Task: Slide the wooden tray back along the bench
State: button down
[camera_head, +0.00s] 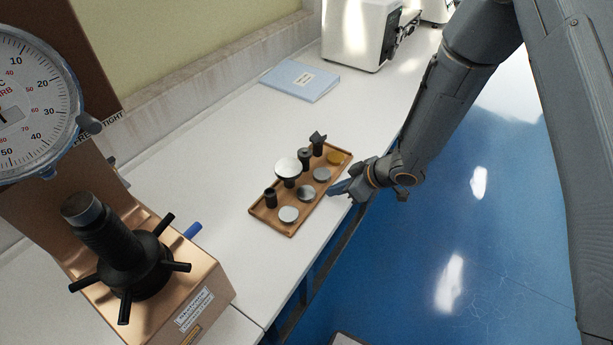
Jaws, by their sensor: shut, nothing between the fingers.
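The wooden tray (269,220) lies flat on the white bench, its long side running along the bench's front edge. My gripper (337,189) is shut and empty, beside the tray's front long side near the bench edge. I cannot tell whether its tips touch the tray's rim.
A copper-coloured hardness tester (190,275) with a dial (30,105) stands at the near left. A blue folder (300,80) lies behind the tray, with a white machine (358,35) farther along. Bare bench (215,165) lies between the tray and the wall.

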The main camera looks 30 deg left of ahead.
aim_at(306, 182)
jog(key=shift+a, duration=0.1)
dwell(0.5)
jog(key=shift+w+a, duration=0.15)
jog(key=shift+a, duration=1.55)
jog(key=shift+w+a, duration=0.1)
jog(key=shift+a, duration=1.7)
jog(key=shift+w+a, duration=0.15)
jog(key=shift+a, duration=1.55)
jog(key=shift+w+a, duration=0.1)
jog(key=shift+a, duration=1.65)
jog(key=shift+w+a+f, duration=0.1)
jog(key=shift+w+a, duration=0.05)
jog(key=shift+a, duration=1.3)
jog(key=shift+w+a+f, duration=0.1)
jog(key=shift+a, duration=1.75)
